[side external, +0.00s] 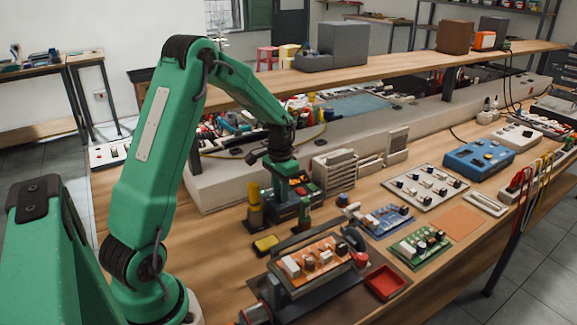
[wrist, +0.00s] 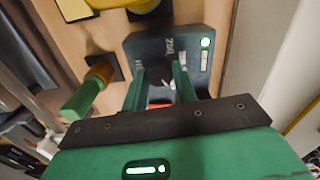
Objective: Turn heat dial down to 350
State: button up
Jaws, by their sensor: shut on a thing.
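A dark soldering station (side external: 296,211) stands on the wooden bench, below the end of my arm. In the wrist view its dark face (wrist: 207,70) shows pale markings, partly readable as figures, and a small lit green spot. My gripper (side external: 284,184) points down at the station. In the wrist view its two green fingers (wrist: 159,88) are closed on the sides of a dark round dial (wrist: 157,73). The dial's pointer and exact setting cannot be read. Something red shows between the fingers below the dial.
A yellow sponge (side external: 265,244) lies in front of the station. A green-handled tool with an orange-brown collar (wrist: 90,90) is close to my left finger. An orange board in a vise (side external: 312,262), a red tray (side external: 385,282) and several circuit boards lie to the right.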

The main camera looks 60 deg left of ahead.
jog(key=shift+a+n, duration=0.15)
jog(key=shift+n, duration=0.25)
jog(key=n, duration=0.2)
jog(key=shift+n, duration=0.4)
jog(key=shift+a+r+n, duration=0.1)
jog(key=shift+n, duration=2)
jog(key=o, duration=1)
jog(key=shift+r, duration=0.1)
jog(key=shift+s+r, duration=0.1)
jog(key=shift+r, duration=3.7)
